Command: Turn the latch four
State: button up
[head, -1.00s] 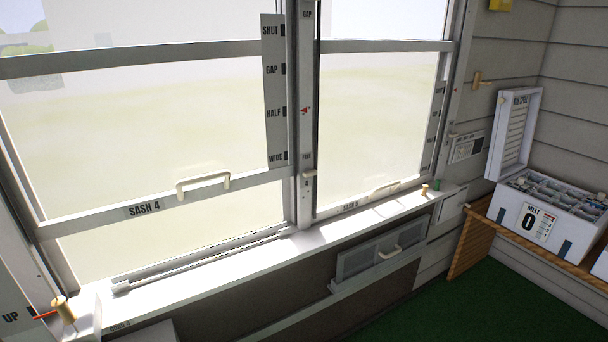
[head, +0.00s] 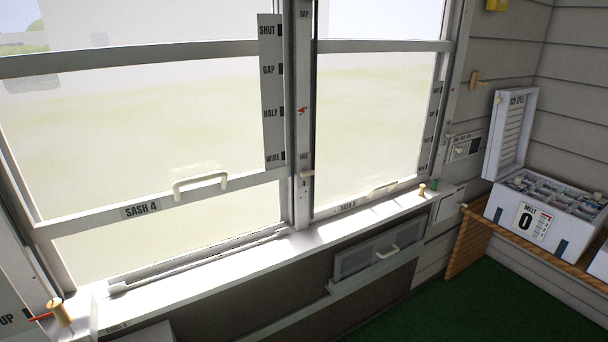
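The sash marked SASH 4 (head: 141,209) fills the left of the view, with a cream handle (head: 200,183) on its lower rail. A tan knob (head: 60,312) with a red pointer stands at the lower left end of the sill, next to a plate (head: 10,319) reading UP. A small pale latch (head: 306,175) sits on the post between the two windows. I cannot tell for certain which of these is latch four. A gap shows between the sash's lower rail and the sill. My gripper is not in view.
The white sill (head: 330,232) runs across the front, with a small tan peg (head: 422,189) at its right. A vent (head: 366,251) with a handle is below. A box marked MELT (head: 560,209) stands on a wooden bench (head: 468,240). Green floor (head: 425,311) is clear at lower right.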

aim_at(304, 173)
jog(key=u, duration=0.25)
jog(key=i, duration=1.4)
jog(key=u, duration=0.1)
